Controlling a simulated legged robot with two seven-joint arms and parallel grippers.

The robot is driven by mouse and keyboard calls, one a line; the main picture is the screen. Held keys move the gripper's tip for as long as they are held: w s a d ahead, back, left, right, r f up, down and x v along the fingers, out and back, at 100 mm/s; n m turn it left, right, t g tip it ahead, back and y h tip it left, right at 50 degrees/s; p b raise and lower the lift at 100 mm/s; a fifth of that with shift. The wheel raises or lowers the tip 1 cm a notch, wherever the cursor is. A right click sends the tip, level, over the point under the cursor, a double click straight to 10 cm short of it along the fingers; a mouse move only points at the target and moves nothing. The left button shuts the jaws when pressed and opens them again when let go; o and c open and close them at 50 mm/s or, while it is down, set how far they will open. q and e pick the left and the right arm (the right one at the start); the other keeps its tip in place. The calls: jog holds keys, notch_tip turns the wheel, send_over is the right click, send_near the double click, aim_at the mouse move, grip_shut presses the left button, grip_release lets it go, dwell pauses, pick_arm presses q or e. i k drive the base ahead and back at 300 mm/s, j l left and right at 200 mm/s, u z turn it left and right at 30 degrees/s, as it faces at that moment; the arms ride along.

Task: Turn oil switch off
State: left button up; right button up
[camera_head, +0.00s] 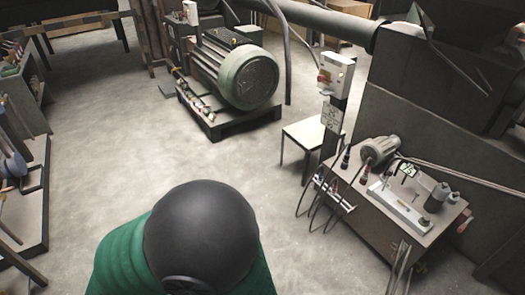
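A pale switch box (336,72) with a red part on its left side is mounted high on a dark post, right of centre. A white plate (332,116) with a dark pattern sits below it on the same post. A second, smaller pale box (190,12) stands at the top left beside the large motor. No label is readable, so I cannot tell which is the oil switch or how either is set. Neither gripper shows in this view.
A cabinet (368,238) with a small motor (379,150) and hoses stands at the right. A large green-ended motor (247,78) sits on a low base. A dark dome over a green shape fills the bottom centre; I cannot tell what it is. The middle floor is clear.

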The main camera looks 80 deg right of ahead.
aim_at(320, 78)
jog(key=j+z, duration=0.15)
jog(key=z, duration=3.45)
